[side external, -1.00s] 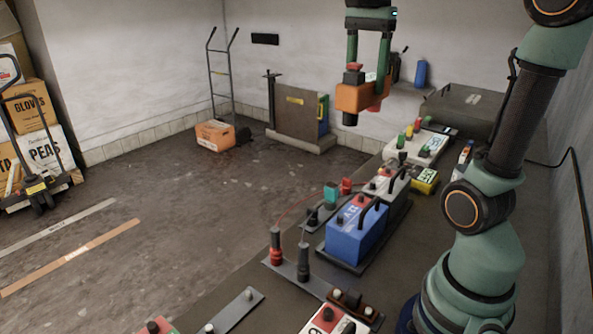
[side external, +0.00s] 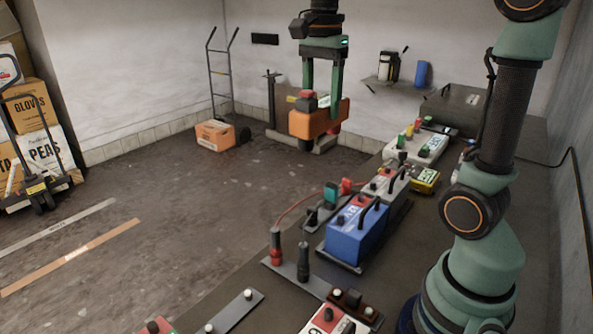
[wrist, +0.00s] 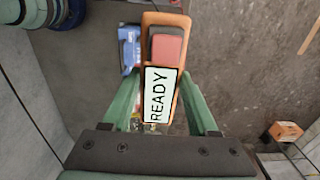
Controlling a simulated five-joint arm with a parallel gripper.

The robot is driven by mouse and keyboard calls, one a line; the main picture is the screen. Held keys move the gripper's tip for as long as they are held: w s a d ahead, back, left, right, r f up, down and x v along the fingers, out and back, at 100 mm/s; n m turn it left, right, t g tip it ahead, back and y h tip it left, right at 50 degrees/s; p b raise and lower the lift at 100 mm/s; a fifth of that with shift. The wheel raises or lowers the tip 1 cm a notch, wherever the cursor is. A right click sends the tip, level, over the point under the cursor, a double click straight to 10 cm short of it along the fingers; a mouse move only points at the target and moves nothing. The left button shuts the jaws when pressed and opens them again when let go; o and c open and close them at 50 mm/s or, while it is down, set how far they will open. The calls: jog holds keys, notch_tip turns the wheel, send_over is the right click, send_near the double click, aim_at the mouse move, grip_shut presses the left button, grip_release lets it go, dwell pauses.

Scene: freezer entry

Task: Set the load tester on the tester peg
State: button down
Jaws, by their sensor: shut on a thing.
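The load tester (side external: 320,121) is an orange block with a red and dark top. In the side view it hangs in the air left of the bench's far part. My gripper (side external: 322,98) is shut on it from above. In the wrist view, the tester's READY label (wrist: 158,97) lies between my green fingers (wrist: 160,80). A flat grey plate with small upright studs (side external: 248,295) lies at the bench's near left edge. I cannot tell whether one of these studs is the tester peg.
A blue battery (side external: 355,232) stands mid-bench, with red and black clamps on posts (side external: 275,246) beside it. Several small devices (side external: 420,146) line the bench further back. A dark case (side external: 465,108) is at the far end. The floor to the left is largely open.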

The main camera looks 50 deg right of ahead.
jog(key=a+f, duration=1)
jog(key=a, duration=0.3)
jog(key=w+a+f, duration=0.1)
jog(key=a+f, duration=0.9)
jog(key=a, duration=0.4)
jog(key=shift+w, duration=0.15)
jog(key=shift+a+f, duration=0.1)
jog(key=shift+f, duration=0.1)
jog(key=shift+f, duration=1.9)
jog(key=shift+f, duration=1.4)
jog(key=shift+c, duration=0.4)
grip_release()
